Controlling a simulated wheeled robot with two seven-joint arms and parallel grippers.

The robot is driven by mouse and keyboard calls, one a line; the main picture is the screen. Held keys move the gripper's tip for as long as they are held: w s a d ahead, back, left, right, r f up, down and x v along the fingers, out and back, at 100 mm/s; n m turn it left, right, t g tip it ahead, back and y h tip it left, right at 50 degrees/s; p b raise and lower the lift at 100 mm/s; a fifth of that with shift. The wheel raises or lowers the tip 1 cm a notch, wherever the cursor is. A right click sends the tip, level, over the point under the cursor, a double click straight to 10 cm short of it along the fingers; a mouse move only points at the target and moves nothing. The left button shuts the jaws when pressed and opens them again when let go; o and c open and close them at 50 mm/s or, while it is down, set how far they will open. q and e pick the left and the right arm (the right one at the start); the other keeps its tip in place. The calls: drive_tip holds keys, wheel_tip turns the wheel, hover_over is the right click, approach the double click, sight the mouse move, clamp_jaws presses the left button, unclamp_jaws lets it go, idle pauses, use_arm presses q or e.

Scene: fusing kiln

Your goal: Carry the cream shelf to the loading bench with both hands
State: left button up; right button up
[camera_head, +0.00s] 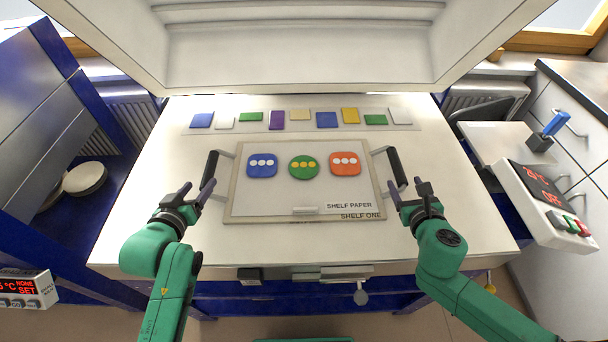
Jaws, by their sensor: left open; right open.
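The cream shelf (234,206) lies flat on the pale bench top (130,215), labelled "SHELF ONE", with shelf paper (275,195) on it. A black handle stands at each side of the shelf, the left handle (209,167) and the right handle (396,167). My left gripper (195,191) is open just below the left handle. My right gripper (409,190) is open just below the right handle. Neither holds anything.
A strip (290,128) with several coloured glass pieces lies behind the shelf. A raised white kiln lid (300,60) overhangs the back. A control box (545,195) stands at the right. A blue rack with plates (85,178) stands at the left.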

sight(209, 173)
use_arm(q)
drive_tip(key=x, duration=0.7)
drive_tip(key=shift+w+f, duration=0.15)
drive_tip(key=shift+w, duration=0.2)
use_arm(e)
drive_tip(key=x, duration=0.7)
drive_tip(key=shift+w+f, duration=0.15)
drive_tip(key=shift+w, duration=0.2)
use_arm(q)
drive_tip(key=shift+s, duration=0.1)
clamp_jaws()
use_arm(e)
clamp_jaws()
drive_tip(key=shift+s+a, duration=0.1)
